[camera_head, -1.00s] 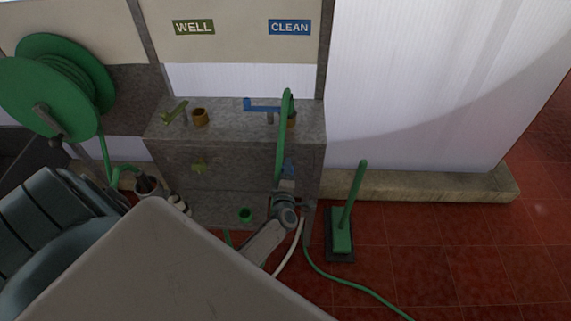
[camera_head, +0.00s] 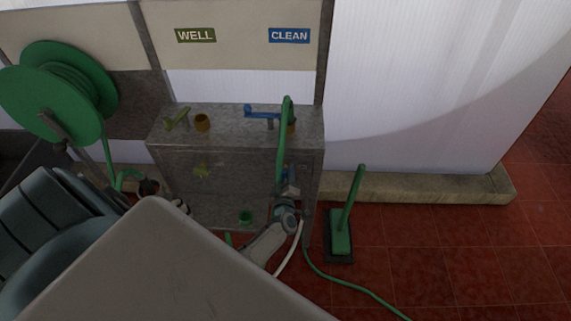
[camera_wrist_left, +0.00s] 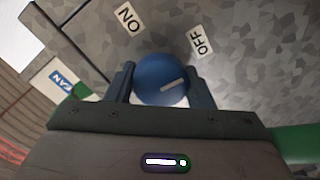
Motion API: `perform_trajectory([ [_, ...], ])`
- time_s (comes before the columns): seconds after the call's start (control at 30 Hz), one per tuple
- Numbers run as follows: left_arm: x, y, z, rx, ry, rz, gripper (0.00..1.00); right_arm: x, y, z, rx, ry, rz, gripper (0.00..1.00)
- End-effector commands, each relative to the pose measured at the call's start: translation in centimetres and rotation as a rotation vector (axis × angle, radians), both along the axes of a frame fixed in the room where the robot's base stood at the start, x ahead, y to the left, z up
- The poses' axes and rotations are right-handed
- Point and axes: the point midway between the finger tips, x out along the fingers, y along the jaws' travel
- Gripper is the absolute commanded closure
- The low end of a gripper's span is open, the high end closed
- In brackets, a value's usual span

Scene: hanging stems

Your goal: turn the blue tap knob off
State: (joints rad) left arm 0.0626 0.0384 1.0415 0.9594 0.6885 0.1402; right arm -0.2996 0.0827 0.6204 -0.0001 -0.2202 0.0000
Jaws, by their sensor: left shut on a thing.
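The blue tap knob (camera_wrist_left: 160,78) is round, with a white line on its face, in the middle of the left wrist view. The line points right and slightly up, below the OFF label (camera_wrist_left: 198,40); the ON label (camera_wrist_left: 129,18) is at the upper left. My left gripper (camera_wrist_left: 162,88) is shut on the knob, one finger at each side. In the head view my left gripper (camera_head: 288,185) is at the front of the grey stone block (camera_head: 240,170), where the knob is mostly hidden. My right gripper is not in view.
The blue tap (camera_head: 262,113) and green hose (camera_head: 281,140) are above my left gripper, below the CLEAN sign (camera_head: 289,36). A green tap (camera_head: 177,118) and green knob (camera_head: 201,171) are to the left. A green-handled brush (camera_head: 342,235) stands on the red floor at right.

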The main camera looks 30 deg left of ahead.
Motion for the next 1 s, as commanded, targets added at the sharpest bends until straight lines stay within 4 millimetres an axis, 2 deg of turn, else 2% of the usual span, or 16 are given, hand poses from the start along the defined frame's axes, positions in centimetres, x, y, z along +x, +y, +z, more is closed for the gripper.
perform_trajectory([
  [0.23, -0.1, 0.0, -0.2, 0.001, 0.004, -0.001, 0.75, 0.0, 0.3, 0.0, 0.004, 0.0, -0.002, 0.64],
  [0.27, -0.1, 0.0, -0.2, 0.001, 0.004, -0.001, 0.48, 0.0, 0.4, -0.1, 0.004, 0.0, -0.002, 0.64],
  [0.33, -0.1, 0.0, -0.2, 0.001, 0.004, 0.0, 0.35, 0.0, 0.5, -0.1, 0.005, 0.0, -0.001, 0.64],
  [0.37, -0.1, 0.0, -0.2, 0.0, 0.003, 0.0, 0.31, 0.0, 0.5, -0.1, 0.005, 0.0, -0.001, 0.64],
  [0.73, -0.6, -0.3, -0.2, -0.001, 0.002, -0.001, 0.31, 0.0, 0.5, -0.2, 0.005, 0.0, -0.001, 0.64],
  [0.87, -2.2, -1.3, -0.3, -0.001, 0.002, 0.0, 0.31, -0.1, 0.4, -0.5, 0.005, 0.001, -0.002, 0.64],
  [1.0, -4.6, -2.8, -0.4, -0.001, 0.002, 0.0, 0.31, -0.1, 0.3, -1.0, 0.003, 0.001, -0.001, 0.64],
])
